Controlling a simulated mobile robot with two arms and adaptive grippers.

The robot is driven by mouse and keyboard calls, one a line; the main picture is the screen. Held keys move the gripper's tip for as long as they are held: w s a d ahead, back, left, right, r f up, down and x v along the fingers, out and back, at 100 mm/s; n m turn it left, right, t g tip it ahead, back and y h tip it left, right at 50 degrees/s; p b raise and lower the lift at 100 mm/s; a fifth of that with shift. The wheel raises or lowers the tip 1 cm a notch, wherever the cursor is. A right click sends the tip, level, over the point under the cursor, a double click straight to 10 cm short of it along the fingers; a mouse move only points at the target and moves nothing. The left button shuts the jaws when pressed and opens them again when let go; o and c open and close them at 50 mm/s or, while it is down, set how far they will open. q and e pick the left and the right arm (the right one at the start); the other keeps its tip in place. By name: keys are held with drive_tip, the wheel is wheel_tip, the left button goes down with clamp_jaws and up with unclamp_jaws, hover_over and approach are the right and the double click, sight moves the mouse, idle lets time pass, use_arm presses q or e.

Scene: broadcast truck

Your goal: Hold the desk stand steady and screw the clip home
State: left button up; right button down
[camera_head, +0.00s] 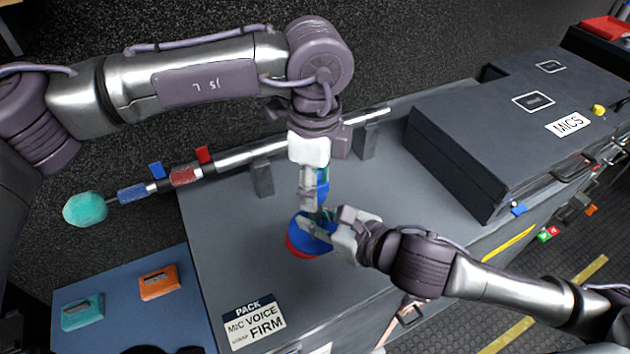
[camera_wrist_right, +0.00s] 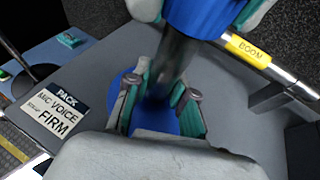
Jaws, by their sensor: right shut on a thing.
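The desk stand has a round blue base (camera_head: 303,238) with a red rim and stands on the grey case top. Its dark stem (camera_wrist_right: 174,62) rises between the fingers of my right gripper (camera_wrist_right: 160,95), which is shut on it just above the base. My right gripper (camera_head: 322,229) comes in from the right in the head view. The blue clip (camera_head: 322,186) is at the top of the stem; it fills the top of the wrist view (camera_wrist_right: 203,16). My left gripper (camera_head: 313,198) points down from above with its fingers against the clip's two sides. The joint between clip and stem is blurred.
A boom pole (camera_head: 250,153) lies across supports behind the grippers, with a teal foam end (camera_head: 85,209). A dark MICS case (camera_head: 480,130) stands at right. A PACK card (camera_head: 254,322) lies at front left. Orange (camera_head: 158,282) and teal (camera_head: 82,312) pieces lie on a blue surface.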

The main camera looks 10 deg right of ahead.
use_arm(q)
drive_tip(key=shift+c, duration=1.2)
drive_tip(key=m, duration=0.2)
drive_tip(key=shift+m, duration=0.3)
drive_tip(key=m, duration=1.2)
drive_tip(key=shift+m, duration=0.3)
drive_tip(key=m, duration=0.7)
drive_tip(key=shift+w, duration=0.1)
drive_tip(key=m, duration=2.3)
drive_tip(key=shift+f, duration=0.1)
drive_tip(key=m, duration=1.3)
drive_tip(key=o, duration=1.3)
drive_tip(key=shift+c, duration=0.2)
